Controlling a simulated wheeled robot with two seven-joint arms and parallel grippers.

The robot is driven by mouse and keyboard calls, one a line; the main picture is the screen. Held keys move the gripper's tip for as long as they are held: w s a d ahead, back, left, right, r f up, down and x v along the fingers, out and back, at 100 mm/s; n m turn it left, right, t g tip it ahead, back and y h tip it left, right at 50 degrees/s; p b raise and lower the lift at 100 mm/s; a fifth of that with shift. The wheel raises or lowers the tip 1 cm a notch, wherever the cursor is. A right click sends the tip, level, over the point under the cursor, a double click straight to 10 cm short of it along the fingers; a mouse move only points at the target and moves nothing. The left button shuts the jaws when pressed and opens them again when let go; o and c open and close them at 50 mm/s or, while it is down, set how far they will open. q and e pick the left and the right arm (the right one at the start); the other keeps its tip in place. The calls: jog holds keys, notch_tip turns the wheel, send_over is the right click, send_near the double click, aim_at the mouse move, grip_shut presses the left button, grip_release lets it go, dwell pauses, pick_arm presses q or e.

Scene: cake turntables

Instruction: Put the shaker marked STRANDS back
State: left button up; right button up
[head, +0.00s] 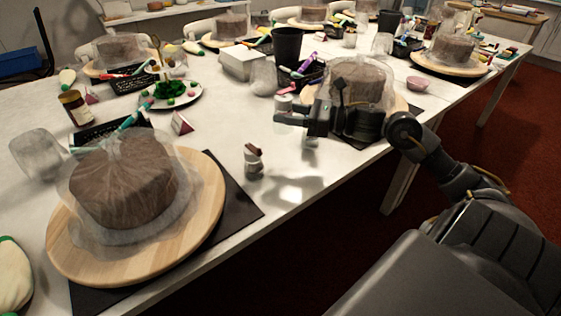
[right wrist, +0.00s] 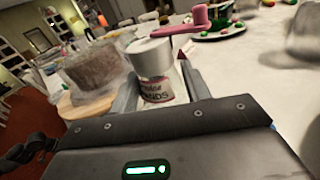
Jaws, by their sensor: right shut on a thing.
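My right gripper (head: 284,113) is shut on a shaker (right wrist: 155,75) with a pale lid and a light label. Dark letters ending in "ANDS" show on the label in the right wrist view. The shaker sits between the two fingers (right wrist: 160,92), and in the head view it is largely hidden by the gripper. The gripper is over the table near the middle cake. Another small shaker (head: 253,162) with a dark red top stands on the table left of and nearer than the gripper. My left gripper is not in view.
A covered cake on a wooden turntable (head: 205,198) stands at front left. Another covered cake (head: 358,80) is just behind my right gripper. A black cup (head: 287,45), a white box (head: 242,62) and a plate of green decorations (head: 172,95) stand farther back. Bare tabletop surrounds the standing shaker.

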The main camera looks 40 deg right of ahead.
notch_tip(320, 180, down, 6)
jog(key=shift+a+f, duration=0.1)
jog(key=shift+f, duration=1.9)
jog(key=shift+f+b, duration=0.1)
jog(key=shift+b, duration=0.25)
jog(key=o, duration=1.1)
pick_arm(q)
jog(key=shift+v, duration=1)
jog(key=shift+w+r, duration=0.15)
